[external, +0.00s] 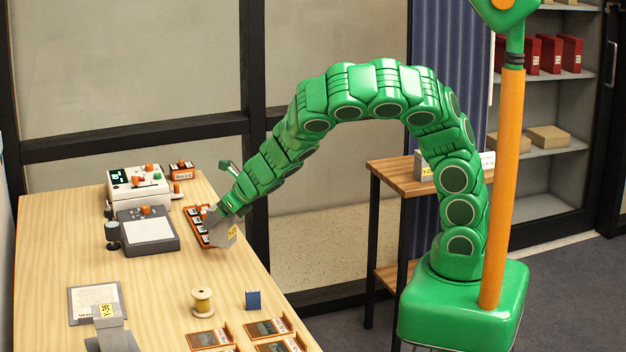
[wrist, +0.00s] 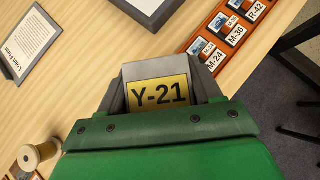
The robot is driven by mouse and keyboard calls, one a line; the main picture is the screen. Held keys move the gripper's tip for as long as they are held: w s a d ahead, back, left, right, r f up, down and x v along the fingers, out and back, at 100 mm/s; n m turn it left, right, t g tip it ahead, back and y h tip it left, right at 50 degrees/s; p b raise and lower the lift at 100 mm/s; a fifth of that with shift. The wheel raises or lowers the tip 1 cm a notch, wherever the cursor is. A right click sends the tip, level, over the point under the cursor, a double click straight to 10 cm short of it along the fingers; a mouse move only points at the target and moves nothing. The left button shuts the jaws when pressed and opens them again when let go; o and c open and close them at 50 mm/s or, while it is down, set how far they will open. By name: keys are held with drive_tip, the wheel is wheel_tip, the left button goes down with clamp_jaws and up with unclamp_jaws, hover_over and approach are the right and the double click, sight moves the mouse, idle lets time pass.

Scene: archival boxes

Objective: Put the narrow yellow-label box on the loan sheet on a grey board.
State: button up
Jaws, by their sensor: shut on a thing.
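My gripper (external: 218,217) is shut on a grey box with a yellow label (external: 232,235), near the table's right edge. In the wrist view the label of this held box (wrist: 158,92) reads Y-21, and the gripper (wrist: 160,100) has a finger on each side of it. The loan sheet on its grey board (external: 94,303) lies at the table's front left, away from my gripper. It shows at the upper left of the wrist view (wrist: 24,45), headed "Loan Form".
An orange rack of labelled items (external: 199,228) is beside the held box. A grey device with a white panel (external: 148,230) stands left of it. A thread spool (external: 203,302), a blue block (external: 253,299) and wooden trays (external: 211,338) are in front. Bare wood lies between.

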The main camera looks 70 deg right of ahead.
drive_tip(key=w+a+r, duration=0.2)
drive_tip(key=a+r, duration=0.1)
drive_tip(key=a, duration=0.7)
drive_tip(key=w+a+r, duration=0.1)
drive_tip(key=a+r, duration=0.2)
drive_tip(key=a, duration=0.7)
drive_tip(key=w+a+r, duration=0.2)
drive_tip(key=a+r, duration=0.1)
drive_tip(key=a, duration=0.7)
drive_tip(key=w+a+f, duration=0.6)
drive_tip(key=w+f, duration=0.3)
drive_tip(key=w, duration=0.3)
drive_tip(key=shift+a+m, duration=0.15)
drive_tip(key=shift+m, duration=0.25)
drive_tip(key=shift+f, duration=0.15)
drive_tip(key=shift+w+a+f, duration=0.1)
drive_tip(key=shift+f, duration=0.8)
drive_tip(key=shift+w+a+f, duration=0.1)
drive_tip(key=shift+f, duration=0.8)
drive_tip(key=shift+f, duration=0.1)
drive_tip(key=o, duration=1.2)
